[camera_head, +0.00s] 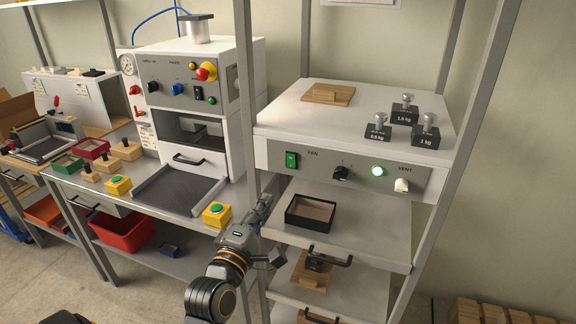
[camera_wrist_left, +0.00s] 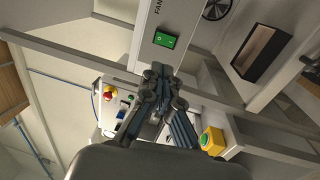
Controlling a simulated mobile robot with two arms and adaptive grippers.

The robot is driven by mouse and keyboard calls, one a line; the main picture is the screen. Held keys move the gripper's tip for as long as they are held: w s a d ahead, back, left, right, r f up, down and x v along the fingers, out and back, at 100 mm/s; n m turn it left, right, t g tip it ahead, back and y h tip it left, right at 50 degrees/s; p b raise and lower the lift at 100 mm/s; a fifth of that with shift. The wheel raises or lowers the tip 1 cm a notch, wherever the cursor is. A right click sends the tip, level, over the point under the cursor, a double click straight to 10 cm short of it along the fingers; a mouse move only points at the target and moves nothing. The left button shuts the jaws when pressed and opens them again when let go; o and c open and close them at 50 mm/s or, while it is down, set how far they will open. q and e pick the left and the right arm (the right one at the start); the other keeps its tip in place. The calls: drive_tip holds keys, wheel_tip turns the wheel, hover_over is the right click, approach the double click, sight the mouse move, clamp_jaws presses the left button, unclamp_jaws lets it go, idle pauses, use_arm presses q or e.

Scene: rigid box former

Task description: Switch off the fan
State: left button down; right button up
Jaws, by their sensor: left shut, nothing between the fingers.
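The green fan switch (camera_head: 292,160) sits at the left end of the grey front panel, beside the word FAN. It also shows in the left wrist view (camera_wrist_left: 166,40), just beyond my fingertips. I cannot tell which side of the switch is pressed in. My left gripper (camera_head: 264,205) is shut and empty, below and left of the switch in the head view. In the left wrist view its fingertips (camera_wrist_left: 158,72) point toward the switch, with no clear touch. A round green lamp (camera_head: 377,171) glows on the same panel. My right gripper is not in view.
A black knob (camera_head: 341,173) and a white knob (camera_head: 402,185) share the panel. A grey rack post (camera_head: 246,100) stands just left of it. A black tray (camera_head: 310,213) lies on the shelf below. A yellow button box (camera_head: 216,214) stands on the left bench near my arm.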

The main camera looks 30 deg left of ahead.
sight(291, 158)
use_arm(q)
drive_tip(key=p+x, duration=0.4)
drive_tip(key=x, duration=0.9)
drive_tip(key=shift+r, duration=0.15)
drive_tip(key=shift+w, duration=0.5)
drive_tip(key=shift+w+a+r+p, duration=0.1)
drive_tip(key=shift+w+p, duration=0.05)
drive_tip(key=shift+p, duration=0.2)
